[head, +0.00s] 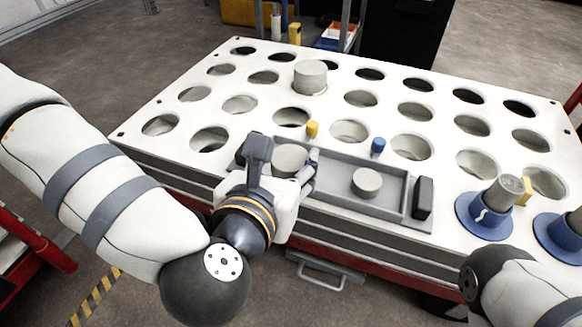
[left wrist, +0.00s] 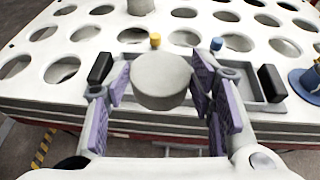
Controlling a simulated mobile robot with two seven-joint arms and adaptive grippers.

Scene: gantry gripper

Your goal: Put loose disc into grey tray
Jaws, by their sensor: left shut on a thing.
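My left gripper (head: 286,168) is shut on a round grey disc (head: 290,157), which it holds over the left part of the grey tray (head: 333,172). In the left wrist view the disc (left wrist: 163,80) sits between the two purple-padded fingers and hides much of the tray. I cannot tell whether its underside touches the tray floor. A second grey disc (head: 366,182) lies in the right part of the tray. A taller grey cylinder (head: 311,77) stands at a hole toward the back of the plate. My right gripper is not in view.
A white plate (head: 335,107) with rows of round holes surrounds the tray. A yellow peg (head: 312,129) and a blue peg (head: 378,146) stand behind the tray. Blue-based fittings (head: 484,217) stand at the right, near my right arm. A black block (head: 423,198) is at the tray's right end.

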